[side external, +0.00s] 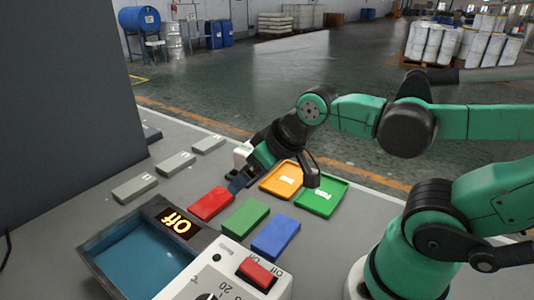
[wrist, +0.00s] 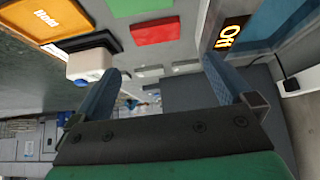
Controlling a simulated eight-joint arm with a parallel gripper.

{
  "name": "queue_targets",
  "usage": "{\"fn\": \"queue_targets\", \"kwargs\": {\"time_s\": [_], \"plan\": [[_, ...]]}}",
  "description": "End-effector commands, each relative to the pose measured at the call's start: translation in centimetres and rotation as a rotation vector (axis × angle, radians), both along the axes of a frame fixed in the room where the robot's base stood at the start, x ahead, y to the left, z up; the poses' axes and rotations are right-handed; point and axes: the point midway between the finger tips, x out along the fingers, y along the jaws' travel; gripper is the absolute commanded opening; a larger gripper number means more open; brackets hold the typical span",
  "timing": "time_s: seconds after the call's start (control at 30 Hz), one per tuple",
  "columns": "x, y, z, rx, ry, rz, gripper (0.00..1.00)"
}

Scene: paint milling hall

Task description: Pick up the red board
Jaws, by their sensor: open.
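The red board (side external: 212,204) lies flat on the grey bench, left of a green board (side external: 246,216) and a blue board (side external: 276,236). In the wrist view the red board (wrist: 157,31) is near the top, beyond the fingertips and between their lines. My gripper (side external: 239,183) slants down to the left, its tip close to the red board's upper right side in the side view. In the wrist view its blue fingers (wrist: 162,68) are wide apart with nothing between them. I cannot tell its exact height above the board.
An orange tray (side external: 268,187) and a green tray (side external: 321,207) lie right of the boards. A blue basin (side external: 140,262) with an "Off" display and a switch box (side external: 222,284) are in front. Several grey blocks (side external: 135,189) lie left. A white container (wrist: 88,63) stands near one finger.

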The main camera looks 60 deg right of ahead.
Motion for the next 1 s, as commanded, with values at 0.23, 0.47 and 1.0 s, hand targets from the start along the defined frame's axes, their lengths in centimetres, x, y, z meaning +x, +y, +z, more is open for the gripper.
{"fn": "queue_targets", "kwargs": {"time_s": [0.23,0.47,1.0], "plan": [[0.2,0.0,0.1,0.013,0.009,-0.019,1.00],[3.0,-0.2,0.9,0.174,0.131,-0.286,1.00],[12.4,-1.0,-5.6,0.475,0.456,-1.320,1.00]]}}
